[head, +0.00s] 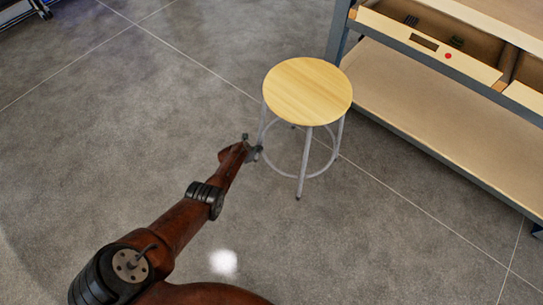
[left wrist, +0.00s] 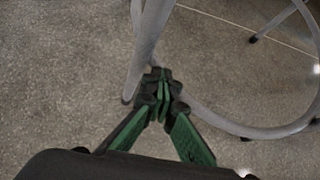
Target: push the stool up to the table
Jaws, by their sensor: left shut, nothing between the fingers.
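The stool (head: 307,91) has a round light wood seat and grey metal legs with a ring low down. It stands upright on the floor, just left of the table (head: 440,105), with a gap of floor between them. My left gripper (head: 252,147) is shut and empty, low at the stool's near left leg. In the left wrist view the closed fingers (left wrist: 159,82) are right beside a grey stool leg (left wrist: 147,50) and the ring; whether they touch cannot be told. My right gripper is not in view.
The table is a workbench with an open drawer (head: 425,45) and a wide lower shelf (head: 450,110). The grey tiled floor (head: 100,130) is clear to the left and in front. A dark wheeled item (head: 42,8) is at the top left corner.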

